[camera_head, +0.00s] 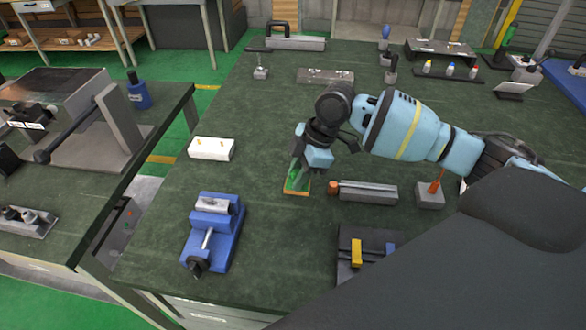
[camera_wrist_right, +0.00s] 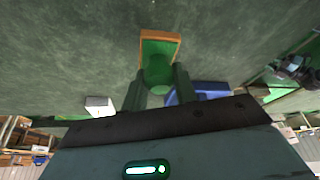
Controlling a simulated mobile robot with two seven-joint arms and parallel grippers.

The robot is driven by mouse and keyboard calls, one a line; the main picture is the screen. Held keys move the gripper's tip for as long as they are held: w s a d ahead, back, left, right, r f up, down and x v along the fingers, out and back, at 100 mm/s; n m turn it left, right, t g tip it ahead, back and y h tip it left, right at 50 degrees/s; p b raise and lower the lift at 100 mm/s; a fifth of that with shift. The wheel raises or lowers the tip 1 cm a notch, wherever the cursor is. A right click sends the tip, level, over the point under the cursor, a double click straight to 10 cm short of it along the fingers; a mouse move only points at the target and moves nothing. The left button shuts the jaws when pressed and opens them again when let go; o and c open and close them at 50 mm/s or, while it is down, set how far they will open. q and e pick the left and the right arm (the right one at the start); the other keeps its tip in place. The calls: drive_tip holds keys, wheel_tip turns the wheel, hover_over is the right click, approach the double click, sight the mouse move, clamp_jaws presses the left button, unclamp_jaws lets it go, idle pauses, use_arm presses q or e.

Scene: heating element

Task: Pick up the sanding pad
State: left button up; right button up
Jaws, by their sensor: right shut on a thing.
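The sanding pad (camera_head: 296,187) is a green block with an orange-brown base, on the green bench top in the middle of the head view. It also shows in the right wrist view (camera_wrist_right: 159,50), with its green grip between the two fingers. My right gripper (camera_head: 300,176) reaches down over the pad and is shut on its green grip; it also shows in the right wrist view (camera_wrist_right: 158,92). Whether the base touches the bench is hard to tell. My left gripper is not in view.
A blue vise (camera_head: 212,235) stands front left of the pad, and a white block (camera_head: 212,148) lies to its left. A dark tray (camera_head: 350,270) is nearer the front. Bench space behind the white block is clear.

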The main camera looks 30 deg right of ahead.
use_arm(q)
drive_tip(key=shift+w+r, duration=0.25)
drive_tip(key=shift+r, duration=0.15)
use_arm(e)
drive_tip(key=s+a+r, duration=0.1)
drive_tip(key=s, duration=1.1)
drive_tip(key=shift+s+a+r, duration=0.15)
drive_tip(key=shift+s+a, duration=0.15)
drive_tip(key=shift+s, duration=0.05)
